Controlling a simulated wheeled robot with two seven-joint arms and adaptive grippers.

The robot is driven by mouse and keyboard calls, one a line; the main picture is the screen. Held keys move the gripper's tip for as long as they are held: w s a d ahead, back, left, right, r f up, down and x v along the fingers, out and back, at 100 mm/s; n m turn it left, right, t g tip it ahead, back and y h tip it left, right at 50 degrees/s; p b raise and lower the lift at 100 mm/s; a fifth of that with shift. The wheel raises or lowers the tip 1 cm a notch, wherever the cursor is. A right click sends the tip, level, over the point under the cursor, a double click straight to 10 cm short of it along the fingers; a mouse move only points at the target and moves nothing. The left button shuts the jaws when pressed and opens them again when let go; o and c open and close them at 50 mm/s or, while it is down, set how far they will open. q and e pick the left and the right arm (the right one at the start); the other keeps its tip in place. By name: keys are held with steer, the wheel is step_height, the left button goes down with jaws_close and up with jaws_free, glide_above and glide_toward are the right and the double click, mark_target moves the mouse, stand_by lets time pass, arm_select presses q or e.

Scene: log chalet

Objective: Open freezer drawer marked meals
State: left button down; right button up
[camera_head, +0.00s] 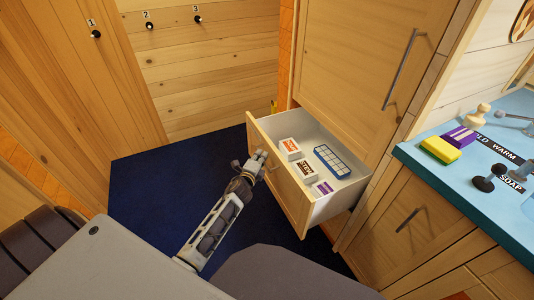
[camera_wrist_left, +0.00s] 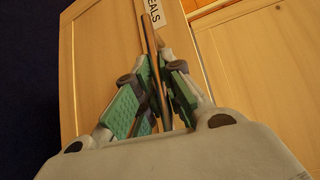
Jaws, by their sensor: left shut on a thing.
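The wooden drawer (camera_head: 292,203) stands pulled out below a tall cabinet door, and its white inside shows. In the left wrist view its front (camera_wrist_left: 100,55) carries a partly cut-off label (camera_wrist_left: 152,16) reading "EALS". My left gripper (camera_head: 258,160) is at the outer face of the drawer front. In the left wrist view its green-padded fingers (camera_wrist_left: 160,95) are shut on the drawer's bar handle (camera_wrist_left: 149,40). Inside the drawer lie several small labelled boxes (camera_head: 305,169) and a blue tray (camera_head: 332,161). My right gripper is not in view.
A tall door (camera_head: 365,70) with a long handle stands above the drawer. A blue counter (camera_head: 460,189) with a yellow-purple sponge (camera_head: 440,150) is at the right. Dark blue floor (camera_head: 160,185) is clear left of the drawer. Numbered hooks (camera_head: 149,25) are on the back wall.

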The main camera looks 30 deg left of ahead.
arm_select(q)
steer(key=shift+s+a+f+p, duration=0.1)
steer(key=shift+s+a+p, duration=0.15)
steer(key=shift+s+a, duration=0.5)
steer(key=shift+s+a+p, duration=0.2)
steer(key=shift+s+a, duration=0.3)
steer(key=shift+s, duration=0.4)
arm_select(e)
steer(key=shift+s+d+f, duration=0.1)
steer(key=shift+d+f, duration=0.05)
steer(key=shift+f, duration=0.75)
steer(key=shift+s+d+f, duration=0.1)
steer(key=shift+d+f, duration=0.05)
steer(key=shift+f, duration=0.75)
arm_select(q)
steer(key=c, duration=1.5)
jaws_free()
steer(key=shift+s, duration=0.1)
steer(key=shift+s+d+r, duration=0.25)
steer(key=shift+s+r, duration=0.05)
steer(key=shift+s, duration=1.6)
steer(key=shift+s+d+r, duration=0.3)
steer(key=shift+s, duration=1.65)
steer(key=shift+s+d+r, duration=0.25)
steer(key=shift+s+r, duration=0.05)
steer(key=shift+s, duration=1.6)
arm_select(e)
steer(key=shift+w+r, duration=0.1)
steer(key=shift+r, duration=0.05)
